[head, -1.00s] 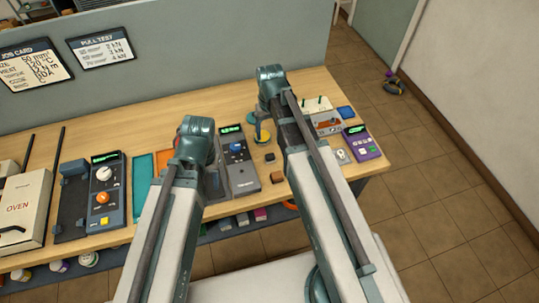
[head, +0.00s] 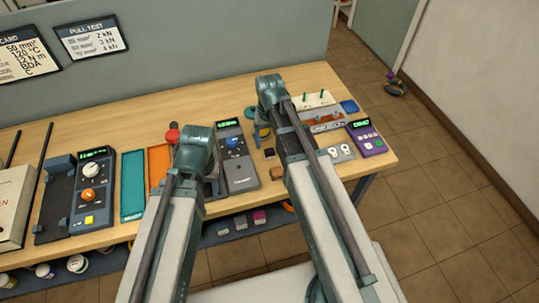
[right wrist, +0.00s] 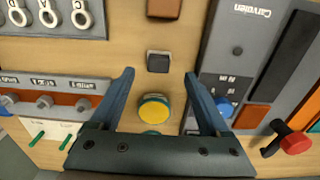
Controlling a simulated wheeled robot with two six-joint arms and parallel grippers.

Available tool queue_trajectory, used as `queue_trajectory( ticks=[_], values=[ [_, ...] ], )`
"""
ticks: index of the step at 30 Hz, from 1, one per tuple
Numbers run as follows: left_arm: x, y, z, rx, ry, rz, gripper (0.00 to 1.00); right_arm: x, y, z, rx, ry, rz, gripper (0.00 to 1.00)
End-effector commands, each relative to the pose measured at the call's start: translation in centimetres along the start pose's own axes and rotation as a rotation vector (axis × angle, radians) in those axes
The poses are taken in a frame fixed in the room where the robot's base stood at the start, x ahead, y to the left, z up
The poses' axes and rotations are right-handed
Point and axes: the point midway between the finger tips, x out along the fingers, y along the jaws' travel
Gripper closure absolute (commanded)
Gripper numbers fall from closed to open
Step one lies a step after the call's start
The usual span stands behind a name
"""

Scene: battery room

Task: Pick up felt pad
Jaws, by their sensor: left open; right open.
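I cannot tell for sure which thing is the felt pad. A brown block (head: 276,172) lies on the bench in the head view, with a small black block (head: 269,153) behind it. The right wrist view shows the brown block (right wrist: 164,8) at the top edge and the black block (right wrist: 158,61) below it. My right gripper (right wrist: 160,73) is open and empty above the bench, its fingertips on either side of the black block in the picture. A round yellow-topped thing (right wrist: 154,107) shows between its fingers. My left gripper (head: 209,184) is open; its fingers are mostly hidden.
A grey meter (head: 237,160) stands between my arms. A teal tray (head: 132,187) and an orange tray (head: 158,165) lie left, beside another grey device (head: 90,195).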

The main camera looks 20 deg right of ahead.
Motion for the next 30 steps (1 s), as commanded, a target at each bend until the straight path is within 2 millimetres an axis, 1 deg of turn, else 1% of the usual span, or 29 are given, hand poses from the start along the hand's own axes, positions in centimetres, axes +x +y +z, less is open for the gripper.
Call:
queue_trajectory(
  ticks=[1, 9, 12, 21, 26, 30],
  values=[
    [0.7, 0.1, 0.0, 0.000, 0.000, 0.000, 0.50, 0.7, 0.0, -0.1, 0.000, 0.000, 0.000, 0.20],
    [4.0, 0.4, -0.2, 0.000, 0.000, 0.000, 0.50, 4.0, 0.2, -0.3, 0.000, 0.000, 0.000, 0.20],
    [4.9, 0.5, -0.3, 0.000, 0.000, 0.000, 0.50, 4.9, 0.2, -0.3, 0.000, 0.000, 0.000, 0.20],
    [4.8, 0.5, -0.3, 0.000, 0.000, 0.000, 0.50, 4.9, 0.2, -0.3, 0.000, 0.000, 0.000, 0.20],
    [4.8, 0.5, -0.3, 0.000, 0.000, 0.000, 0.50, 4.9, 0.2, -0.3, 0.000, 0.000, 0.000, 0.49],
    [4.8, 0.5, -0.3, 0.000, 0.000, 0.000, 0.50, 4.9, 0.2, -0.3, 0.000, 0.000, 0.000, 0.74]
  ],
)
